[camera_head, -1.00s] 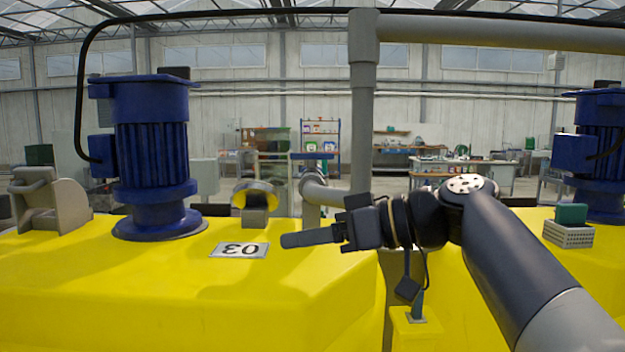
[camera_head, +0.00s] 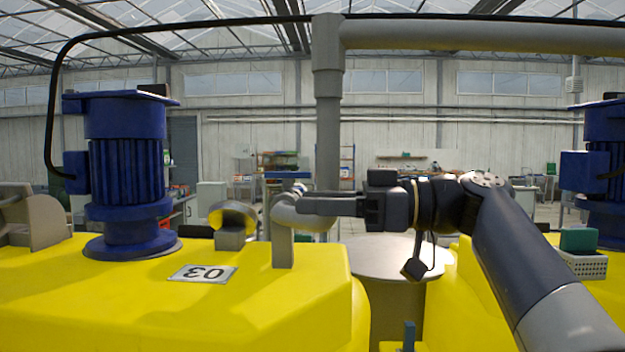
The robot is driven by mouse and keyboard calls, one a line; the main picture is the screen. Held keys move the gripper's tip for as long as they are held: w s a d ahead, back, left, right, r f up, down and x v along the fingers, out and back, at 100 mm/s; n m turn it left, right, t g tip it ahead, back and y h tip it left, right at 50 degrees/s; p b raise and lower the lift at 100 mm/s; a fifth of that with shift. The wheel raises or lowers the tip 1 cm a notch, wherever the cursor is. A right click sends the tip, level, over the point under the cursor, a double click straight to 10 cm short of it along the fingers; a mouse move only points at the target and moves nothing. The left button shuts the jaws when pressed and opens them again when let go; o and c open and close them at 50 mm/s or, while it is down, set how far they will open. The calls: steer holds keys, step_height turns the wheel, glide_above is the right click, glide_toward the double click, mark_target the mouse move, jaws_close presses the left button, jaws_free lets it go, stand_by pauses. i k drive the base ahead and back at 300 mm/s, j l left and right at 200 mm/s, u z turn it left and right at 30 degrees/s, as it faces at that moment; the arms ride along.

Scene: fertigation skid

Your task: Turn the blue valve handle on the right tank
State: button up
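My gripper (camera_head: 303,204) points left in the centre, with its fingers level. I see them edge-on as one dark bar, so the gap between them is hidden. A flat blue bar (camera_head: 288,175), like a valve handle, lies level above the grey bent pipe (camera_head: 284,222) on the left yellow tank (camera_head: 260,310). The fingertips overlap the pipe bend in the picture, just below and right of this bar; I cannot tell whether they touch. A small upright blue piece (camera_head: 409,335) shows at the bottom edge. The right yellow tank (camera_head: 465,290) is partly behind my arm.
A blue motor (camera_head: 127,170) and a label reading 03 upside down (camera_head: 203,273) are on the left tank. Another blue motor (camera_head: 600,165) and a green-topped box (camera_head: 582,264) are at the right. A thick grey post (camera_head: 328,110) rises behind my gripper.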

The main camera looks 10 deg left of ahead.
mark_target(288, 177)
steer(key=i+l, duration=0.3)
steer(key=i, duration=0.2)
steer(key=i+j+u, duration=0.1)
steer(key=i+j, duration=0.15)
steer(key=i, duration=0.15)
